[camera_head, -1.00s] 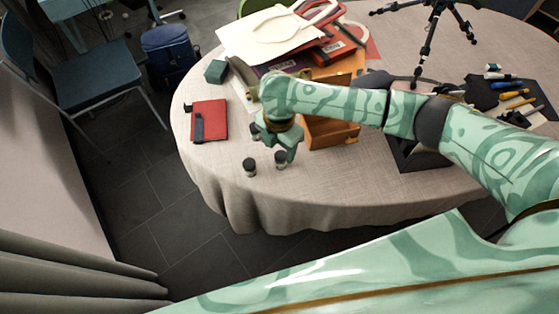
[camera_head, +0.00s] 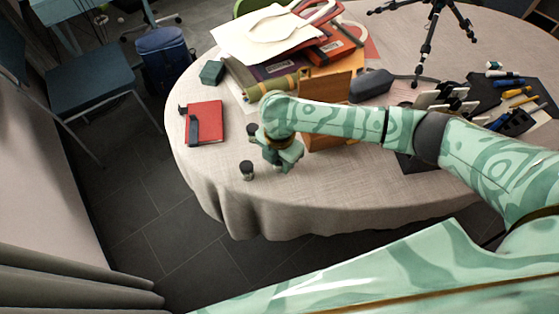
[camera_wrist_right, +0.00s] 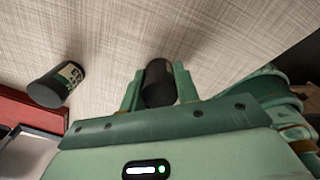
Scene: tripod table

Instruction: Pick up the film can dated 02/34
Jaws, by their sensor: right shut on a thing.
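My right gripper (camera_head: 284,162) is low over the near edge of the table. In the right wrist view its fingers (camera_wrist_right: 159,88) are shut on a dark film can (camera_wrist_right: 159,80). No label on this can can be read, and the head view hides it behind the gripper. A second dark can (camera_head: 247,170) stands just left of the gripper. A third can (camera_head: 252,131) stands farther back, partly beside my wrist. A can with a pale label (camera_wrist_right: 57,84) shows at the left of the wrist view, its print too small to read surely. My left gripper is out of view.
A red notebook (camera_head: 206,122) lies left of the gripper on the round cloth-covered table (camera_head: 215,160). An orange-brown box (camera_head: 322,90) stands behind my forearm. Stacked folders (camera_head: 265,40), a black tripod (camera_head: 430,35) and tools (camera_head: 515,92) lie farther back and right.

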